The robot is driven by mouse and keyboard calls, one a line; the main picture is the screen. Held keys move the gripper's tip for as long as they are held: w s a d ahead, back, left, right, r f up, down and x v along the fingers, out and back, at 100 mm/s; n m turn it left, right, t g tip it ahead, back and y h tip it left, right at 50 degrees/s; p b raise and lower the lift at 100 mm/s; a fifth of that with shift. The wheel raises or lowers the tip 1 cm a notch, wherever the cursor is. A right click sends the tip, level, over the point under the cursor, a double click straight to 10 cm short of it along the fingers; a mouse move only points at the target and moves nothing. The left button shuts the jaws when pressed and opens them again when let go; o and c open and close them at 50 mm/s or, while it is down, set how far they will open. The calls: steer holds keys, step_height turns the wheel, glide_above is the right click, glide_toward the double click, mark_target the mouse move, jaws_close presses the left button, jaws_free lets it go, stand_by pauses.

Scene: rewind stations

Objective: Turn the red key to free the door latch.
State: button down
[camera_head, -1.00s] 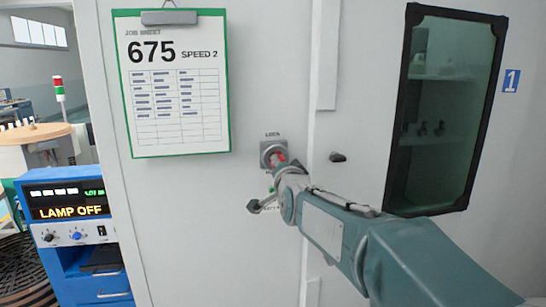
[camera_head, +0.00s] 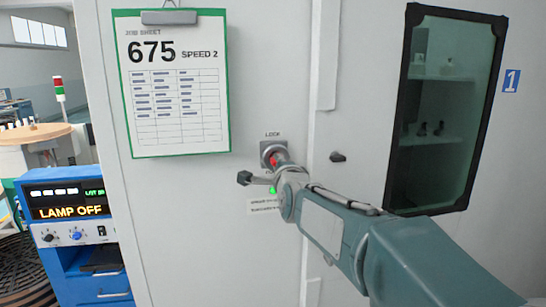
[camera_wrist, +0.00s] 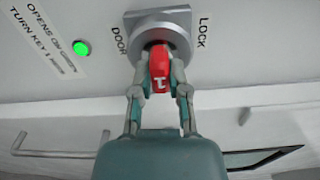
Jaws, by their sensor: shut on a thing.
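The red key (camera_wrist: 159,66), marked with a white 1, sits in the round metal lock (camera_wrist: 176,30) in the wrist view. My gripper (camera_wrist: 160,76) is shut on the key, with a finger on each side. In the head view the lock plate (camera_head: 266,150) is on the white wall left of the door seam, and my gripper (camera_head: 284,160) covers most of the key. A round green light (camera_wrist: 82,48) glows beside the lock, near a label reading TURN KEY and OPENS ON GREEN. The latch itself cannot be made out.
A job sheet clipboard (camera_head: 140,138) hangs at upper left. A blue unit (camera_head: 65,178) reading LAMP OFF stands at lower left.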

steer(key=shift+m, duration=0.5)
steer(key=c, duration=0.5)
jaws_free()
steer(key=shift+a, duration=0.1)
steer(key=shift+c, duration=0.2)
steer(key=v, duration=1.1)
steer(key=s+d+f+n+g+h, duration=0.1)
steer(key=s+d+f+n+g, duration=0.3)
steer(key=s, duration=0.5)
steer(key=s+d+f+n+g+h, duration=0.2)
steer(key=s+d+f+n+g, duration=0.2)
steer(key=s+f, duration=0.5)
steer(key=s+d+f+n+g+h, duration=0.1)
steer(key=s+d+f+n+g, duration=0.2)
steer(key=s+d+f+n, duration=0.3)
steer(key=s+d+n, duration=0.1)
steer(key=s+n, duration=0.1)
steer(key=s, duration=0.1)
steer(key=shift+s+d+f+n+g+h, duration=0.25)
steer(key=shift+d+f+n+g+h, duration=0.05)
steer(key=shift+d+g, duration=0.1)
